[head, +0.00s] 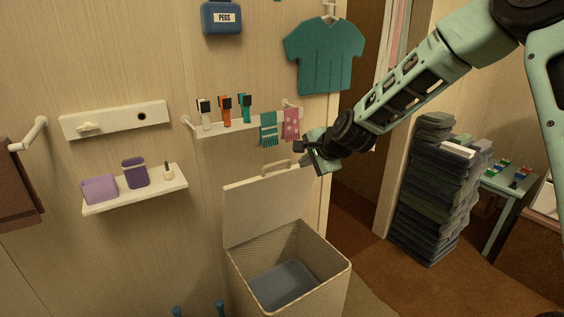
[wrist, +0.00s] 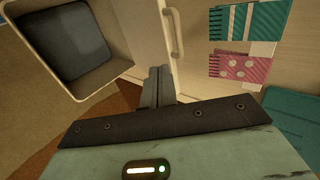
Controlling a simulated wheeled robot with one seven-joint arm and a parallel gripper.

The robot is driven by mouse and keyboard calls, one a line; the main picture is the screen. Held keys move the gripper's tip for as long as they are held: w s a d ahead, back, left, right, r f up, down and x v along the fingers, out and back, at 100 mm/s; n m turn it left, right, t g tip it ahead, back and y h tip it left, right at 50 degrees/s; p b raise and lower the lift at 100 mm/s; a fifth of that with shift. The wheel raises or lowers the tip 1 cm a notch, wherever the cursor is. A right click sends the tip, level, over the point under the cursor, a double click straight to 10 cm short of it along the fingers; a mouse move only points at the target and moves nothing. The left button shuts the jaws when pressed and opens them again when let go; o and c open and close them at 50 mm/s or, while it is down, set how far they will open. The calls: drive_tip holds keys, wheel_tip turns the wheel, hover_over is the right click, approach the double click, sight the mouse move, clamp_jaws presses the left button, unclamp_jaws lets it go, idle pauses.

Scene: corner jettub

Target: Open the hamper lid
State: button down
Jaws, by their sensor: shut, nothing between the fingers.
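The hamper (head: 292,277) stands against the wall in the head view, with a dark grey bottom or lining visible inside. Its lid (head: 265,208) stands raised and nearly upright at the back, leaning toward the wall, with a handle (head: 276,167) on its top edge. In the wrist view the hamper (wrist: 115,62) is at upper left, and the lid's handle (wrist: 173,30) is at top centre. My gripper (head: 306,150) is just right of and above the lid's upper right corner. Its fingers (wrist: 157,86) are shut and empty, beside the lid; contact cannot be told.
A wall shelf (head: 237,126) with watches and hanging teal and pink cloths is close behind my gripper. A lower shelf (head: 135,194) is at left. A teal shirt (head: 325,56) hangs above. A tall folded stack (head: 436,195) stands at right. Floor is clear between hamper and stack.

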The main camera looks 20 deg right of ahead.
drive_tip(key=w+r+p+x, duration=0.1)
drive_tip(key=p+x, duration=0.3)
drive_tip(key=x, duration=0.8)
drive_tip(key=shift+w+a+r, duration=0.3)
drive_tip(key=shift+w+a, duration=0.05)
drive_tip(key=shift+w, duration=0.2)
drive_tip(key=shift+r, duration=0.1)
